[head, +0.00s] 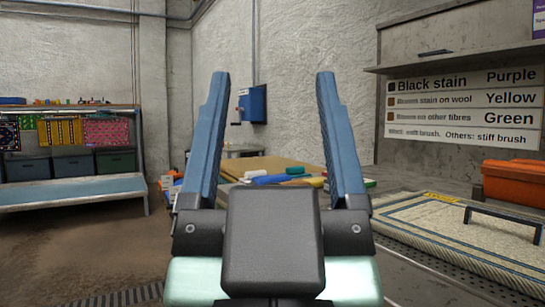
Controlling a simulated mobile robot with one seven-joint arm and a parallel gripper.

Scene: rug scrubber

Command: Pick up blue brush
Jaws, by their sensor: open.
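My gripper (272,76) is open and empty, its two blue fingers raised wide apart in the middle of the head view. Between the fingers, farther back, a small blue object (268,179) lies on a brown work surface (245,164). It may be the blue brush, but it is too small to be sure. My gripper's body hides the surface just below it. A teal block-like object (294,170) lies just behind it to the right. My gripper is well apart from both.
A pale rug (425,222) with a dark handle-like bar (487,222) lies on a bench at right, near an orange box (513,182). A stain sign (462,108) hangs above. At left stands a shelf (75,190) with bins. The floor at lower left is clear.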

